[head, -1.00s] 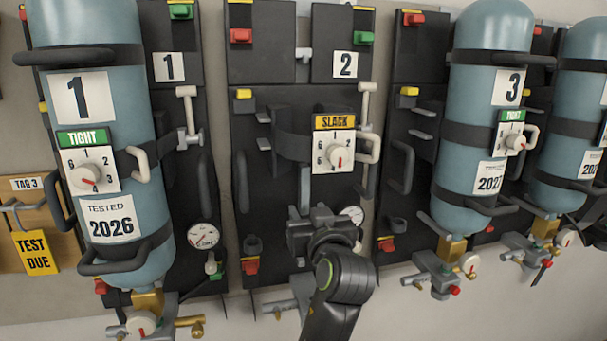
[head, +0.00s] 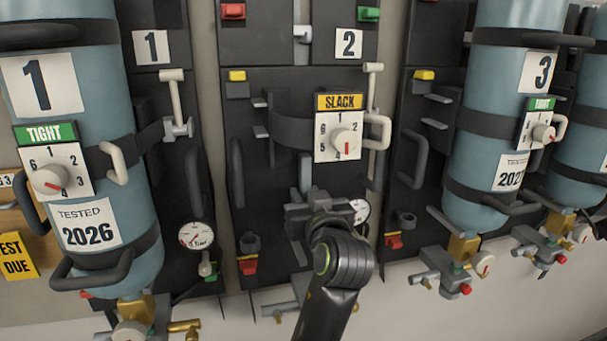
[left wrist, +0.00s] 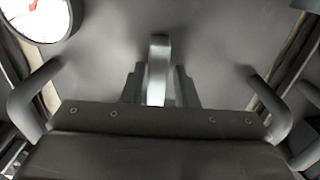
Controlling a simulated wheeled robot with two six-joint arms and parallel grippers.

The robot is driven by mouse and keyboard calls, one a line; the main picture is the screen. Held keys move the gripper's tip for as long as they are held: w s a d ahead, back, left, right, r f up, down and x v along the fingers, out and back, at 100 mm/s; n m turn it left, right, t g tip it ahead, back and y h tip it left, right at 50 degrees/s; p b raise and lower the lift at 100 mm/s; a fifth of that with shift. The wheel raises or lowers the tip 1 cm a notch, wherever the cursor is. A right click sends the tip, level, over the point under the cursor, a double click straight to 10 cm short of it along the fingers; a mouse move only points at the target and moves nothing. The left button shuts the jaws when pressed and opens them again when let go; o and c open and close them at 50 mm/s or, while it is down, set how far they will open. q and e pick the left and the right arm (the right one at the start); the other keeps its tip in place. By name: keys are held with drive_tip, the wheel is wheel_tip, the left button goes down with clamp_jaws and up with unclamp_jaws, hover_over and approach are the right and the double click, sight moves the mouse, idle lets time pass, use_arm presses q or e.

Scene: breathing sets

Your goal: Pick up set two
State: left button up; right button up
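Set two is a dark backplate (head: 270,180) with a white "2" label (head: 349,44). It bears no cylinder. Its strap carries a white dial (head: 340,137) under a yellow "SLACK" sign (head: 339,102). My left gripper (head: 316,200) is in front of its lower middle, partly hiding a gauge (head: 360,211) and a metal upright (head: 305,172). In the left wrist view my left gripper (left wrist: 159,88) has two dark fingers apart, either side of a pale metal bar (left wrist: 158,68). I cannot tell whether they touch it. My right gripper is not in view.
Set one's blue cylinder (head: 95,172) is strapped at left under a "TIGHT" sign. Set three's cylinder (head: 489,145) hangs at right, also "TIGHT". Side handles (left wrist: 35,95) flank the gripper in the left wrist view. A yellow "TEST DUE" tag (head: 17,255) hangs at far left.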

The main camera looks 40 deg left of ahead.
use_arm(q)
drive_tip(key=shift+w, duration=0.1)
clamp_jaws()
idle(0.6)
idle(0.3)
drive_tip(key=shift+r, duration=0.2)
